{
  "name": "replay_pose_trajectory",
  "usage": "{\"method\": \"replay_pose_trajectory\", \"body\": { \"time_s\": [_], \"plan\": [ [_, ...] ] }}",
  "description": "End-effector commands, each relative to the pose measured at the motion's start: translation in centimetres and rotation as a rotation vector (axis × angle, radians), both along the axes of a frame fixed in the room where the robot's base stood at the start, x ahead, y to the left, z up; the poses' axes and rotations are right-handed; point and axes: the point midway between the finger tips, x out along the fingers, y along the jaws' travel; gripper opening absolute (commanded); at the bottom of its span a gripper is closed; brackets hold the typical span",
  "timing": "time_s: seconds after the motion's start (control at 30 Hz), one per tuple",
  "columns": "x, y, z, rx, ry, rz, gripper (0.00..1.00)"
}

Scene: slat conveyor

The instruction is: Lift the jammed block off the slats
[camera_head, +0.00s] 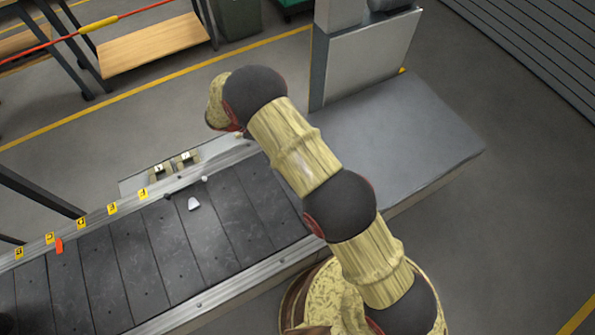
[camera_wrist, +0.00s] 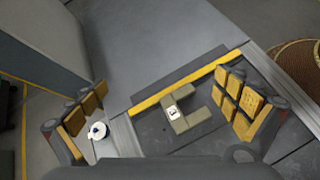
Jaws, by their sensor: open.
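The block (camera_wrist: 186,121) is a grey-olive, angular piece with a step or notch and a small white label with a dark mark. It lies on the dark slats (camera_wrist: 150,132) close to a yellow strip in the wrist view. My gripper (camera_wrist: 163,98) is open, its two orange-padded fingers spread on either side of the block with gaps between. Nothing is held. In the head view my arm reaches over the conveyor (camera_head: 125,250); my fingers and the block cannot be made out there.
A yellow strip (camera_wrist: 190,82) edges a grey plate (camera_wrist: 150,45) beyond the slats. A small white piece (camera_head: 194,204) lies on the slats. A white round thing (camera_wrist: 98,131) is near my left finger. Lettered yellow tags (camera_head: 81,223) and an orange marker (camera_head: 59,246) line the far rail.

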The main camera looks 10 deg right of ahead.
Motion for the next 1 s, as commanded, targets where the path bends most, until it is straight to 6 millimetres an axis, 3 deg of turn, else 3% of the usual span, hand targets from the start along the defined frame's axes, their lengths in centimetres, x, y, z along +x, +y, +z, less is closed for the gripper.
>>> {"method": "replay_pose_trajectory", "body": {
  "time_s": [0.03,0.1,0.3,0.5,0.7,1.0],
  "plan": [
    [-0.2,0.6,-2.8,-0.032,0.021,0.035,1.00],
    [-0.3,1.2,-5.6,-0.071,0.043,0.080,1.00],
    [-1.1,2.8,-13.8,-0.184,0.104,0.208,1.00],
    [-2.5,3.6,-20.5,-0.279,0.150,0.318,1.00],
    [-3.3,3.9,-23.7,-0.329,0.171,0.374,1.00],
    [-2.7,1.9,-25.2,-0.338,0.176,0.383,1.00]
  ]
}}
